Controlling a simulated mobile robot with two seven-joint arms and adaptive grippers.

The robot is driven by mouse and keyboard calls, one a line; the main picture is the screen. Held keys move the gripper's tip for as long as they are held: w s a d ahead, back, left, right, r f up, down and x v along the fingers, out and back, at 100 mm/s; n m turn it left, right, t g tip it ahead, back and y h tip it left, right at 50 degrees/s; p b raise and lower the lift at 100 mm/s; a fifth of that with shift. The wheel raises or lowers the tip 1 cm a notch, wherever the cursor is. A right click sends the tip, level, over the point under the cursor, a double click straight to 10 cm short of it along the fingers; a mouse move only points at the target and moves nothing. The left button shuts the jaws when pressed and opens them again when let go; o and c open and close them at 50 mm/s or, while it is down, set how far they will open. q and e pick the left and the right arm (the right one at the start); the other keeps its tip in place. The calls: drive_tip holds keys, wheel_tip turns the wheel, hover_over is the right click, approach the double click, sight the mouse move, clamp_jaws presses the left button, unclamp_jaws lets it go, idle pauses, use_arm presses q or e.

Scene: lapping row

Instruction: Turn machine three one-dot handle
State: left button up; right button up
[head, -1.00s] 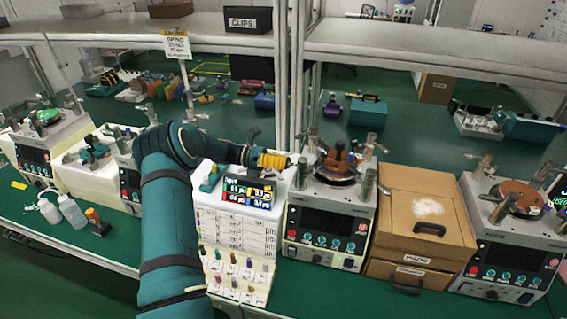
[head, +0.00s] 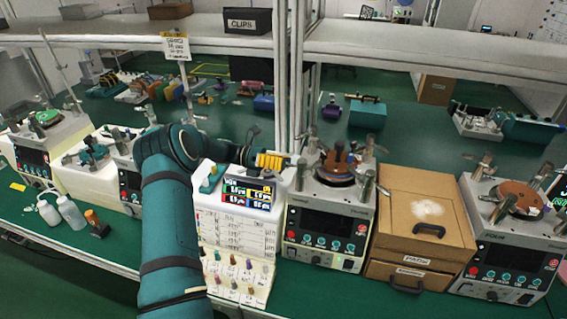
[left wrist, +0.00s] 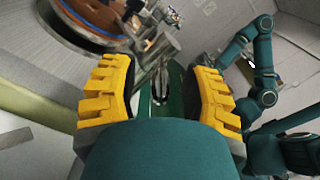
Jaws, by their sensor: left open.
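A lapping machine (head: 330,222), third from the left in the head view, has a round brown plate (head: 338,160) on top with metal posts and handles around it. My left gripper (head: 286,162) has yellow fingers and is at the machine's upper left, close to a metal post with a handle (head: 298,174). In the left wrist view my left gripper (left wrist: 160,92) is open, with a metal handle or post (left wrist: 161,76) showing between its fingers. I cannot tell whether they touch. Dot marks on the handles are too small to read. My right gripper is not in view.
A cardboard box (head: 425,215) stands right of the machine, with another lapping machine (head: 510,245) beyond it. A white container with a small display (head: 247,192) stands to the left. A shelf post (head: 298,80) rises behind my gripper. Bottles (head: 70,212) stand at the left.

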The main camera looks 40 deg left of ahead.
use_arm(q)
drive_tip(key=v, duration=0.7)
drive_tip(key=shift+a, duration=0.1)
drive_tip(key=shift+s, duration=0.1)
idle(0.4)
